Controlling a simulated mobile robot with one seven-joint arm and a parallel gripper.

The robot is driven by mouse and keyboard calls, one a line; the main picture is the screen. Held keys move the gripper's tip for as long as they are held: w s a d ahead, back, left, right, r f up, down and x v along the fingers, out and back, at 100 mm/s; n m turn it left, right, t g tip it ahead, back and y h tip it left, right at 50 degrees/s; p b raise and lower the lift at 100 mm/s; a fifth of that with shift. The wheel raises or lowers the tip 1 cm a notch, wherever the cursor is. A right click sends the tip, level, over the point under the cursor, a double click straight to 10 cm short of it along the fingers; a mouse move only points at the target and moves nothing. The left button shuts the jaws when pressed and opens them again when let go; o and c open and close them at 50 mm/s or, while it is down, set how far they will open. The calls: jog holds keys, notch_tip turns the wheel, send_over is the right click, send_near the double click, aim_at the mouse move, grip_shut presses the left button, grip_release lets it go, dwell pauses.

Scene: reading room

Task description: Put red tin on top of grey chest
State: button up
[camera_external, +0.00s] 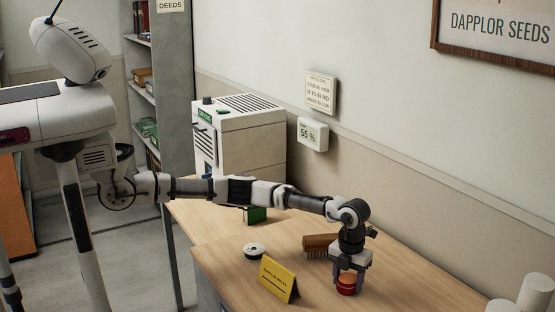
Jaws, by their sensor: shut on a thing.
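The red tin (346,287) is small and round, with an orange band, and stands low at the wooden table's surface near its right part. My gripper (350,278) points straight down over it, with its fingers on either side, shut on the tin. I cannot tell whether the tin touches the table. No thing is plainly a grey chest. A pale grey box-shaped unit (255,135) with top vents and a green label stands at the table's far left end, well away from my gripper.
A brown brush (320,242) lies just left of my gripper. A yellow sign (278,279) stands near the front edge, with a white round spool (255,250) behind it. A green block (256,215) sits under my forearm. White cylinders (535,291) stand at the lower right.

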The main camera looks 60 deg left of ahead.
aim_at(348, 279)
jog(key=o, duration=1)
jog(key=shift+f, duration=0.1)
notch_tip(348, 279, up, 12)
jog(key=b, duration=0.2)
